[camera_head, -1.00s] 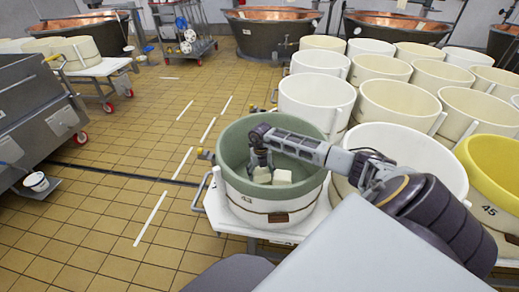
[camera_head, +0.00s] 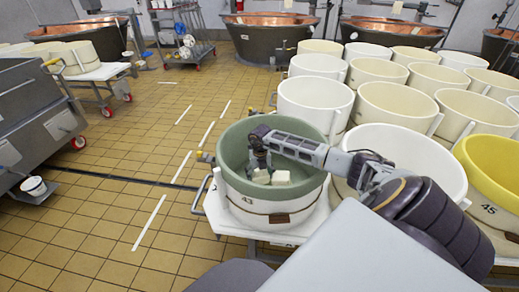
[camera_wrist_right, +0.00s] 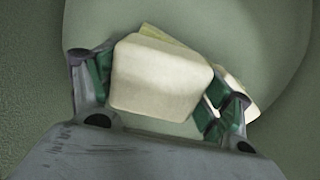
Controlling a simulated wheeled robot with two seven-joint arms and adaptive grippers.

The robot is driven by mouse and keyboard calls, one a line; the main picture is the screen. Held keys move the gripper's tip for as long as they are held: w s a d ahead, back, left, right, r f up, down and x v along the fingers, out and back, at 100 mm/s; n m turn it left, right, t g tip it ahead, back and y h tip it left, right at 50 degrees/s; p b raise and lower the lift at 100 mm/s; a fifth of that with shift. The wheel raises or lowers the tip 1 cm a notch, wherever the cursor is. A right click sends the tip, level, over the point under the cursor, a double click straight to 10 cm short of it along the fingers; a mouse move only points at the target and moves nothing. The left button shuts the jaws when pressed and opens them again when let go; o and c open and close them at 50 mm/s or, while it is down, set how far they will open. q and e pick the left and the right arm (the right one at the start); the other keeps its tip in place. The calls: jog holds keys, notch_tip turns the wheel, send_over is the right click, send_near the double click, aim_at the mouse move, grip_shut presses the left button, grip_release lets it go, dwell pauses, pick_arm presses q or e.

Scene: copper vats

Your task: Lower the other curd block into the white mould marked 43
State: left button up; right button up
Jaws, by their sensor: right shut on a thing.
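The white mould marked 43 (camera_head: 247,201) has a green inside and stands at the front of the white moulds. My right gripper (camera_head: 260,164) reaches down inside it. My right gripper is shut on a pale curd block (camera_head: 261,177). In the right wrist view that block (camera_wrist_right: 160,78) sits between the two green-padded fingers. A second curd block (camera_head: 281,178) lies beside it in the mould, and it shows partly behind the right finger in the wrist view (camera_wrist_right: 238,82). I cannot tell whether the held block touches the mould's floor. My left gripper is not in view.
A white mould (camera_head: 408,150) and a yellow one marked 45 (camera_head: 492,165) stand to the right. More white moulds (camera_head: 315,100) stand behind. A steel tank (camera_head: 35,120) is at the left. Tiled floor (camera_head: 125,180) lies open to the left.

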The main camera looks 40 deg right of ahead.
jog(key=shift+s+a+f, duration=0.15)
jog(key=shift+s+f, duration=0.35)
jog(key=shift+f, duration=0.3)
jog(key=o, duration=1.4)
jog(key=shift+o, duration=1.2)
jog(key=shift+w+d+f, duration=0.1)
jog(key=shift+d+f, duration=0.1)
jog(key=shift+a+r, duration=0.1)
jog(key=shift+r, duration=0.15)
jog(key=shift+w+r, duration=0.15)
jog(key=shift+r, duration=0.65)
jog(key=r, duration=1)
jog(key=shift+d+r, duration=0.2)
jog(key=shift+r, duration=0.05)
